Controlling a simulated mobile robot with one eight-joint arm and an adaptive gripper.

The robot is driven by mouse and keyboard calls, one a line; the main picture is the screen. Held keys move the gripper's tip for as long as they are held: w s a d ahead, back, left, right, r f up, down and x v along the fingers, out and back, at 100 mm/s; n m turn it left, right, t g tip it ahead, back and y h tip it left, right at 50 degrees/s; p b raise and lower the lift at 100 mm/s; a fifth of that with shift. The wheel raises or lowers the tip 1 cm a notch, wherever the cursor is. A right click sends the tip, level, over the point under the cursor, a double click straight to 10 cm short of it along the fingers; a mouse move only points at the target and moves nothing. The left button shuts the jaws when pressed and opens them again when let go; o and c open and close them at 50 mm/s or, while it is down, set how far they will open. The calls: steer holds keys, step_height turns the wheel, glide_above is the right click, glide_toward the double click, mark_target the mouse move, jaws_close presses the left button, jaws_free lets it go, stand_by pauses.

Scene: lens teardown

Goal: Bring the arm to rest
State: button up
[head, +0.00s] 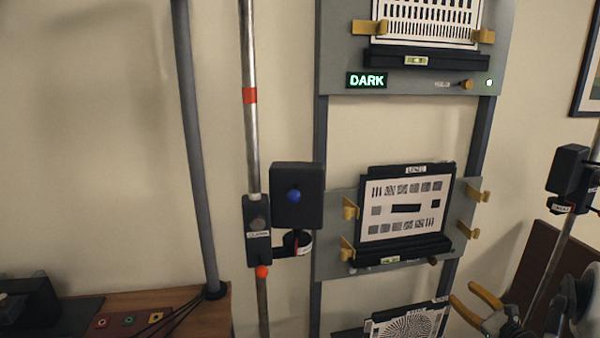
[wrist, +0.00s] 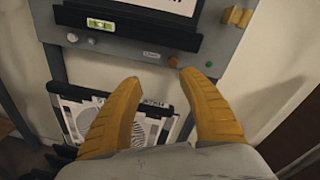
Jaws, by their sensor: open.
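My gripper (head: 476,305) is at the lower right of the head view, with yellow fingers spread apart and nothing between them. In the wrist view my gripper (wrist: 160,88) is open, its two ribbed yellow fingers pointing up at the rack's grey panel. An orange-brown knob (wrist: 173,62) on that panel shows just beyond the gap between the fingertips. I cannot tell whether a finger touches it. My arm shows only in part at the right edge of the head view.
A grey rack holds a top chart (head: 427,22), a middle chart (head: 402,203) in yellow clips and a lower chart (head: 408,322). A green DARK sign (head: 366,80) is lit. A metal pole (head: 250,130) carries a black box (head: 298,196). A wooden table (head: 190,312) stands lower left.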

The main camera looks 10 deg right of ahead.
steer(key=w+a+r+n+g+y, duration=0.1)
steer(key=a+r+n+g, duration=0.1)
steer(key=a+r+n, duration=0.45)
steer(key=w+a+r+n+g+y, duration=0.15)
steer(key=a+r, duration=0.25)
steer(key=a, duration=0.5)
steer(key=s+a+r+n+g, duration=0.2)
steer(key=a+n, duration=0.1)
steer(key=a, duration=0.3)
steer(key=s+a+r+n+g, duration=0.1)
steer(key=s+a+r+n, duration=0.2)
steer(key=a+n, duration=0.15)
steer(key=s+a+n+g+h, duration=0.1)
steer(key=s+a+n, duration=0.3)
steer(key=s, duration=0.4)
steer(key=s+a+n+g+h, duration=0.1)
steer(key=s+a+n, duration=0.3)
steer(key=s, duration=0.4)
steer(key=s+a+r+n+g+h, duration=0.1)
steer(key=s+a+n+h, duration=0.1)
steer(key=s+a+n, duration=0.2)
steer(key=s+n, duration=0.2)
steer(key=s, duration=0.2)
steer(key=shift+a+n+h, duration=0.1)
steer(key=shift+n+h, duration=0.15)
